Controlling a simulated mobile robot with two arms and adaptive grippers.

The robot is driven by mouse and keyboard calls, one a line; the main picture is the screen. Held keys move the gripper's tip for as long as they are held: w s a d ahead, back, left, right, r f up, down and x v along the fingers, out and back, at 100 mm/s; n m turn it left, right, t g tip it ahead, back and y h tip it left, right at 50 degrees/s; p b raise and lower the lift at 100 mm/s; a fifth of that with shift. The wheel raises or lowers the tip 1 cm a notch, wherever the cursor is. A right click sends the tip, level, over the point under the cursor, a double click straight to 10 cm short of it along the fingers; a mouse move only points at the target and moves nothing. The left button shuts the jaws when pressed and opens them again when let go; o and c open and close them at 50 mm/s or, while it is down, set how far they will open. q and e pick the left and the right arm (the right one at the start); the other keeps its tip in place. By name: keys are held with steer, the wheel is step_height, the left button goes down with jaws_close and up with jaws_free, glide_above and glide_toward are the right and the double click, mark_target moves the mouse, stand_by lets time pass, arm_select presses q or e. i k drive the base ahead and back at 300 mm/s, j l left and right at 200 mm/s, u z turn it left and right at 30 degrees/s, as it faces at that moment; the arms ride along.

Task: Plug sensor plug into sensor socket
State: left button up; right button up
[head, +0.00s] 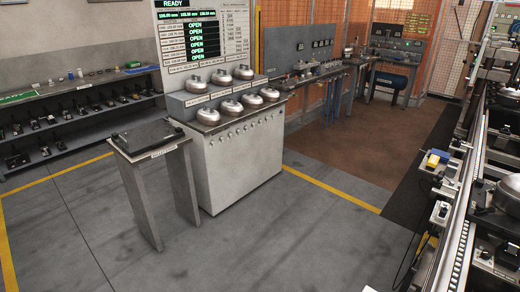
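I cannot make out a sensor plug or a sensor socket at this distance. Neither of my grippers shows in the head view. A dark cable hangs beside the line near the front.
A grey cabinet (235,160) with several round silver lidded units stands left of centre, below a status board (203,40). A small stand (150,145) holds a dark flat case. Shelves line the left wall; benches stand behind. The middle floor (290,230) is clear.

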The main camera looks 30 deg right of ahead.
mark_target(444, 211)
steer(key=i+j+u, duration=0.15)
steer(key=i, duration=0.45)
steer(key=i+j+u, duration=0.1)
steer(key=i, duration=0.45)
steer(key=i+l+z, duration=0.1)
steer(key=i+z, duration=0.15)
steer(key=z, duration=0.15)
steer(key=i+z, duration=0.25)
steer(key=z, duration=0.15)
steer(key=i+z, duration=0.2)
steer(key=z, duration=0.2)
steer(key=i+j+z, duration=0.2)
steer(key=z, duration=0.25)
steer(key=i+l+z, duration=0.15)
steer(key=z, duration=0.35)
steer(key=i+z, duration=0.65)
steer(key=z, duration=0.3)
steer(key=i+j+z, duration=0.2)
steer(key=z, duration=0.3)
steer(key=i+j+z, duration=0.25)
steer(key=z, duration=0.2)
steer(key=i+j+z, duration=0.25)
steer(key=z, duration=0.15)
steer(key=i+j+z, duration=0.25)
steer(key=z, duration=0.15)
steer(key=i+j+z, duration=0.2)
steer(key=j+z, duration=0.2)
steer(key=i+j+z, duration=0.1)
steer(key=j+z, duration=0.3)
